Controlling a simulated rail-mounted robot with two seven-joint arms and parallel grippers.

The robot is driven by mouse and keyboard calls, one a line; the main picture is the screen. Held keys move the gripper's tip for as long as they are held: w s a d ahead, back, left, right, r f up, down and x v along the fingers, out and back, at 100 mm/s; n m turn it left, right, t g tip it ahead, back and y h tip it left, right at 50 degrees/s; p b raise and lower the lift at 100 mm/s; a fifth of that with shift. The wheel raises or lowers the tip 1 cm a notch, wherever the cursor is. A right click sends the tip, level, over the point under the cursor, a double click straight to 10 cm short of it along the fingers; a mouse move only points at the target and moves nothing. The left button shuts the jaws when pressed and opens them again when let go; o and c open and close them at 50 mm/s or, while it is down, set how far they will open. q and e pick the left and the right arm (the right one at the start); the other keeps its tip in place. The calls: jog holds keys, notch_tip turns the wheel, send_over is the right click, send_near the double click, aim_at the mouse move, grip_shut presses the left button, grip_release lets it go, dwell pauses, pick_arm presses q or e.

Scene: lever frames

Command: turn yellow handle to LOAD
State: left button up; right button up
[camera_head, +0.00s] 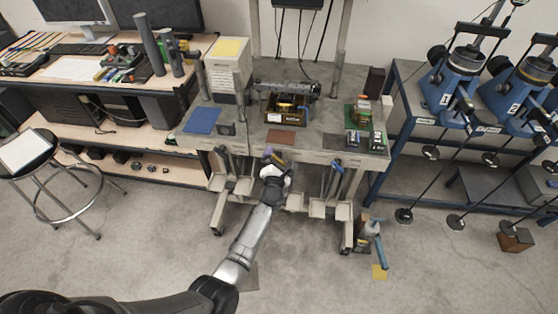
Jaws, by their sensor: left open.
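No handle that I can clearly make out as the yellow one shows, and no LOAD marking is readable at this size. A dark fixture with yellow-orange parts (285,107) sits in the middle of the grey workbench (320,143). My left arm reaches up from the lower left, and my left gripper (272,156) is at the bench's front edge, below and apart from the fixture. The gripper is open and small in view; I see nothing held in it. My right gripper is not in view.
Blue machines with dark levers (452,90) stand on a rack at the right. A round stool (27,150) stands at the left. The floor in front is mostly clear.

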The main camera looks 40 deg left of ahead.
pick_arm(q)
jog(key=c, duration=0.8)
